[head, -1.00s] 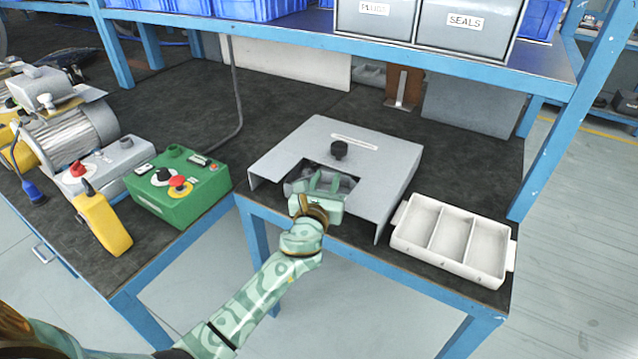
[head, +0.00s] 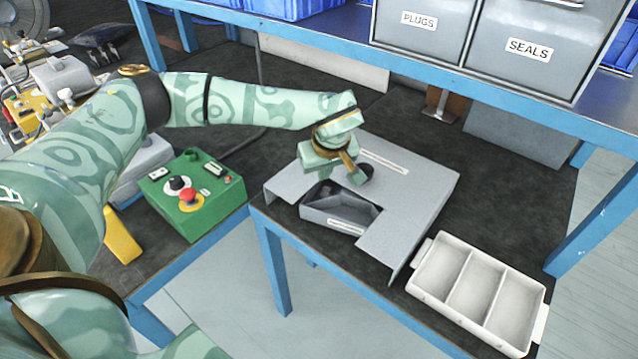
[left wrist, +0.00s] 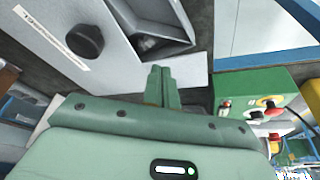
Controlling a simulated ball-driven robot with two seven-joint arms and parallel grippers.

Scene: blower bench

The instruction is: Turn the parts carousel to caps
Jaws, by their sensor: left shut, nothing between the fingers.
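The parts carousel sits under a grey sheet-metal cover (head: 425,190) with a white label strip and a black knob (head: 367,174) on top. A cut-out at its front left shows a grey compartment (head: 340,208), apparently empty, with a small label I cannot read. My left gripper (head: 322,168) is over the cover, left of the knob and behind the cut-out. It partly hides the knob. In the left wrist view its fingers (left wrist: 160,75) are together and empty, apart from the knob (left wrist: 85,41) and the compartment (left wrist: 150,22). My right gripper is not in view.
A white three-part tray (head: 478,292) stands right of the cover. A green control box (head: 193,195) with a red button is on the left. Grey bins marked PLUGS (head: 420,30) and SEALS (head: 525,48) sit on the shelf above. Dark bench top is free behind the cover.

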